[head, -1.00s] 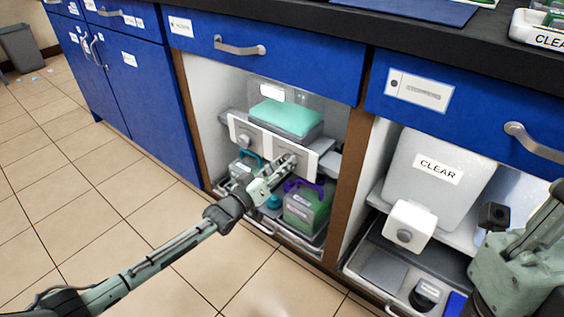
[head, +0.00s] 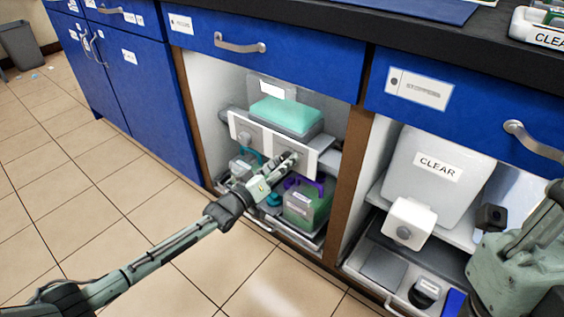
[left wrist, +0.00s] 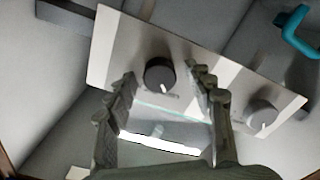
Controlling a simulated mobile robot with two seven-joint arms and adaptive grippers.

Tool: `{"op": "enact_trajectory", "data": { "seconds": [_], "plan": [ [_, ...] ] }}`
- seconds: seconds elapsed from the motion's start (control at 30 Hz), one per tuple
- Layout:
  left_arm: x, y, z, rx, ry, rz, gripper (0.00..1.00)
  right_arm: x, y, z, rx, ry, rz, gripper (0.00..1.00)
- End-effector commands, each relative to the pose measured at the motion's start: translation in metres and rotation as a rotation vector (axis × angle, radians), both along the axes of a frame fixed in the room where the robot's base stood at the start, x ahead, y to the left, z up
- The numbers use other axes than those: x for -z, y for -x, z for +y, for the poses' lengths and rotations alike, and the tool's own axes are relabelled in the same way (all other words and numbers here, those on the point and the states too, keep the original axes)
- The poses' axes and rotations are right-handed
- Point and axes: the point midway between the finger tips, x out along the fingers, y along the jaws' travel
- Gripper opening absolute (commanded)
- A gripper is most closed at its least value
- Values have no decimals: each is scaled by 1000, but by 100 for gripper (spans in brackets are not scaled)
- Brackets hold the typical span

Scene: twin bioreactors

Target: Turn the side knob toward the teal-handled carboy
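A white control panel (head: 273,143) carries a left knob (head: 243,138) and a right knob (head: 297,158), the latter partly hidden by my left gripper (head: 282,165). In the left wrist view the panel is seen turned round: a dark knob (left wrist: 158,75) lies between the open fingers of my left gripper (left wrist: 160,82), and a grey knob (left wrist: 262,114) is right of them. Finger contact with the dark knob cannot be told. The teal handle (left wrist: 297,30) is at upper right. In the head view the teal-handled carboy (head: 240,167) sits below the panel, partly hidden by my arm.
A purple-handled carboy (head: 306,206) stands right of the teal one, in the tray beneath. A teal-topped unit (head: 287,116) sits behind the panel. A brown cabinet post (head: 350,180) bounds the right side. My right arm is at the right edge; its fingers are not seen.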

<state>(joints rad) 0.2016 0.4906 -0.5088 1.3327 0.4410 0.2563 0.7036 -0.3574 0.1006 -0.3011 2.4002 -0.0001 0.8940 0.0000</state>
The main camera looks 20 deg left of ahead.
Motion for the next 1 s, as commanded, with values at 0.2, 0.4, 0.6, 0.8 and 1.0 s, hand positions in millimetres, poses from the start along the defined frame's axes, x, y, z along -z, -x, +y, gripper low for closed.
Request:
{"op": "enact_trajectory", "data": {
  "seconds": [0.2,0.4,0.6,0.8,1.0],
  "plan": [
    [0,0,0,0,-1,0,53,-3,0,-1,3,-2,-10,0],
    [2,18,6,1,-2,3,53,-2,0,-1,2,-1,-9,0],
    [2,58,21,0,-1,3,53,-2,0,0,2,-1,-7,0],
    [1,93,34,0,-2,3,53,-2,0,0,1,0,-6,0],
    [0,111,40,0,-1,0,53,-2,0,0,1,0,-6,0]
  ]
}}
